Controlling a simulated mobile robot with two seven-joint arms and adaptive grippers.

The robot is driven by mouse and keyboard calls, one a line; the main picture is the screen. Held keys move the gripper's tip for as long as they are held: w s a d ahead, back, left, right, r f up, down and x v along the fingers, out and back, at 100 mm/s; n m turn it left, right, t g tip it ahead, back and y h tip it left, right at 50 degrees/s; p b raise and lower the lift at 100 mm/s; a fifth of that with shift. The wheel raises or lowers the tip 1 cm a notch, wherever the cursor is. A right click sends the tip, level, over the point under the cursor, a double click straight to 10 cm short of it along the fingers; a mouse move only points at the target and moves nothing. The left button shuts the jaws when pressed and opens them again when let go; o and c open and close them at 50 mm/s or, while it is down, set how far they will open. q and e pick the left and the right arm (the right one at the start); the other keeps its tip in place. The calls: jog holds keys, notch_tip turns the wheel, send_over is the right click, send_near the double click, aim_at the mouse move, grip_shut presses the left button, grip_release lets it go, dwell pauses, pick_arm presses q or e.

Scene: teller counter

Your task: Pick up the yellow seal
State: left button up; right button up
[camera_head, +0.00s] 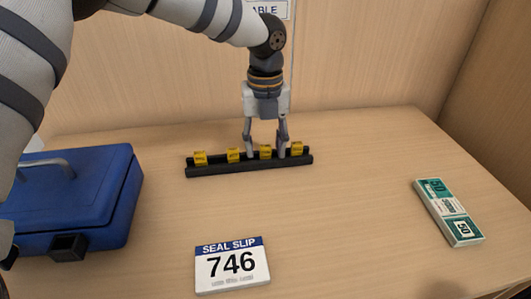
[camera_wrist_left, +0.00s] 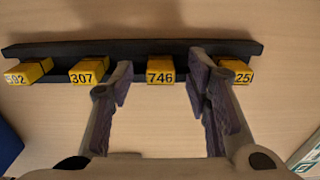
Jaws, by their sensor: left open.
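Several yellow seals sit in a row on a black rack (camera_head: 225,167). In the left wrist view the seal numbered 746 (camera_wrist_left: 160,69) lies between my open left gripper's fingers (camera_wrist_left: 160,85), apart from both. The seal whose visible digits are 25 (camera_wrist_left: 236,71) is partly hidden by the right finger. In the head view my left gripper (camera_head: 266,154) points down at the rack around seal 746 (camera_head: 265,152). My right gripper is not in view.
A white slip card (camera_head: 232,264) reading SEAL SLIP 746 lies in front of the rack. A blue box (camera_head: 112,200) with a handle stands at the left. A green-and-white banknote bundle (camera_head: 448,212) lies at the right. The counter between rack and bundle is clear; wooden panels stand behind.

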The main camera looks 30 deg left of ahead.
pick_arm(q)
jog(key=shift+f, duration=0.2)
jog(key=c, duration=0.9)
jog(key=shift+o, duration=0.2)
jog(key=shift+r, duration=0.1)
